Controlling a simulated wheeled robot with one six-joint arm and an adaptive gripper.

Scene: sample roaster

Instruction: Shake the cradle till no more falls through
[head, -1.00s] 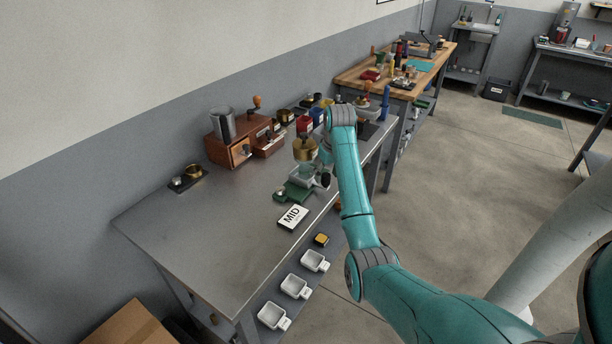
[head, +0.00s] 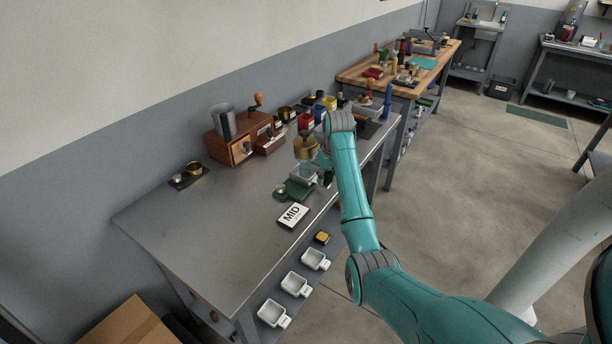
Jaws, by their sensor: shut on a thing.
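A brass, cup-like piece (head: 306,147), which looks like the cradle, sits above a pale tray (head: 303,174) on a green base (head: 297,190) on the grey bench. My gripper (head: 325,166) is at the right side of this device, low beside the brass piece and the tray. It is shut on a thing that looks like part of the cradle. My own wrist covers much of the fingers, so the exact grip spot is hidden. What lies inside the brass piece, and whether anything is falling, is too small to tell.
A card marked MID (head: 292,216) lies in front of the green base. White scoops (head: 294,283) and a yellow item (head: 321,238) are on a lower shelf. The bench's left front is clear.

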